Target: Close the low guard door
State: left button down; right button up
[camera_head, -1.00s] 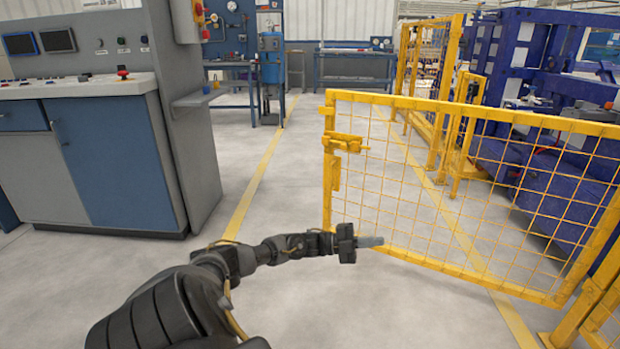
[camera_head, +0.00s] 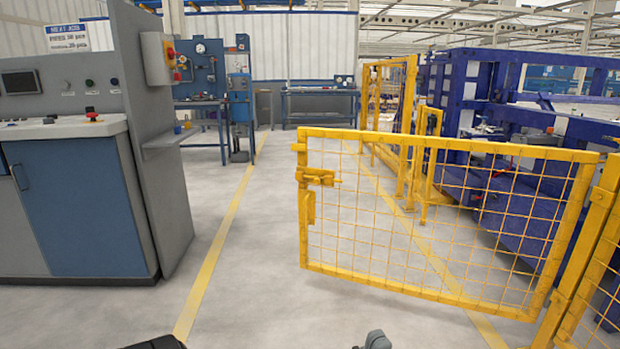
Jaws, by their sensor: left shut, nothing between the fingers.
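The low guard door (camera_head: 440,142) is a yellow frame with wire mesh, standing ajar at the centre right. Its hinge side is at the right, by a yellow post (camera_head: 603,195). Its free edge, with a yellow latch (camera_head: 315,177), is at the left and is apart from any post. My left gripper (camera_head: 376,340) shows only as a small grey tip at the bottom edge, below the door in the picture, and is shut and empty. Most of my left arm is cut off below the picture. My right gripper is not in view.
A grey and blue control console (camera_head: 85,200) stands at the left. Yellow fence sections (camera_head: 410,120) and blue machinery (camera_head: 470,90) stand behind the door. A yellow floor line (camera_head: 215,250) runs between console and door. The floor there is clear.

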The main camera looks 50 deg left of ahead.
aim_at(581, 191)
jog(key=z, duration=0.05)
jog(key=k, duration=0.35)
jog(key=u, duration=0.95)
jog(key=i, duration=1.45)
jog(key=z, duration=0.3)
